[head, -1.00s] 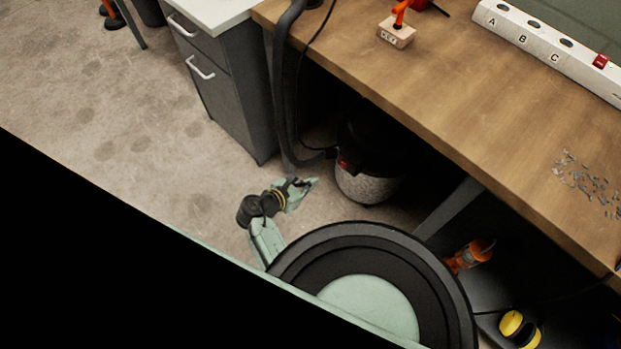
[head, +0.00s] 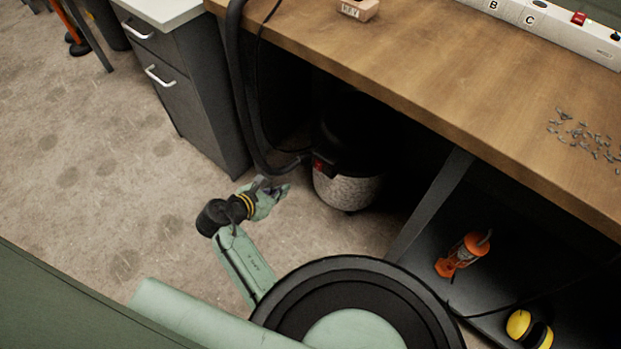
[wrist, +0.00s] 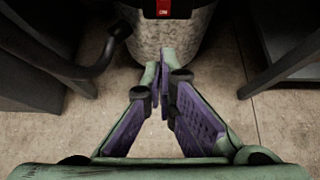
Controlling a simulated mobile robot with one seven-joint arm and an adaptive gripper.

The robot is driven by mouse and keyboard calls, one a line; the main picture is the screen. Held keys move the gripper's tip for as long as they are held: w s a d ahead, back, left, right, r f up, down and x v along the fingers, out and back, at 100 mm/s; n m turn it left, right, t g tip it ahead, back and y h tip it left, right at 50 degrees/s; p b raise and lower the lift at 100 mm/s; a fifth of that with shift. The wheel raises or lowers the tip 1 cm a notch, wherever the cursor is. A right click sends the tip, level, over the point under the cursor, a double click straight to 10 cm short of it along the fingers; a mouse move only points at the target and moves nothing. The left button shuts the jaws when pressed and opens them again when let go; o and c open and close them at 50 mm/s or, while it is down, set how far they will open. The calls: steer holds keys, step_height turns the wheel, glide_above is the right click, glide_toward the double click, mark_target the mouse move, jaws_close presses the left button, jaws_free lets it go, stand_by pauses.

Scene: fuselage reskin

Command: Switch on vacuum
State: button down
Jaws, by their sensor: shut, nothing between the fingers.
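The vacuum (head: 347,187) stands on the floor under the workbench, a canister with a speckled grey lower body and a dark top lost in shadow. Its red switch (head: 318,166) is on the front left side, near the hose end. In the wrist view the vacuum's body (wrist: 165,42) is straight ahead and the red switch (wrist: 168,8) shows at the top edge, partly cut off. My gripper (head: 282,190) is low, left of and in front of the vacuum, apart from it. In the wrist view my gripper (wrist: 164,66) is shut and empty, its fingertips below the switch.
A black hose (head: 243,95) runs down from the bench to the vacuum. A grey drawer cabinet (head: 185,95) stands left. The wooden bench top (head: 430,75) overhangs the vacuum. A bench leg (head: 430,205) and a shelf with an orange tool (head: 463,255) and yellow earmuffs (head: 530,328) are right.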

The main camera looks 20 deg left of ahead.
mark_target(318, 166)
steer(key=w+r+x, duration=0.1)
steer(key=x, duration=1.2)
steer(key=shift+w+d, duration=0.2)
steer(key=shift+d, duration=0.05)
steer(key=shift+r, duration=0.1)
steer(key=shift+w+p, duration=0.3)
steer(key=shift+p, duration=0.15)
steer(key=shift+d, duration=0.1)
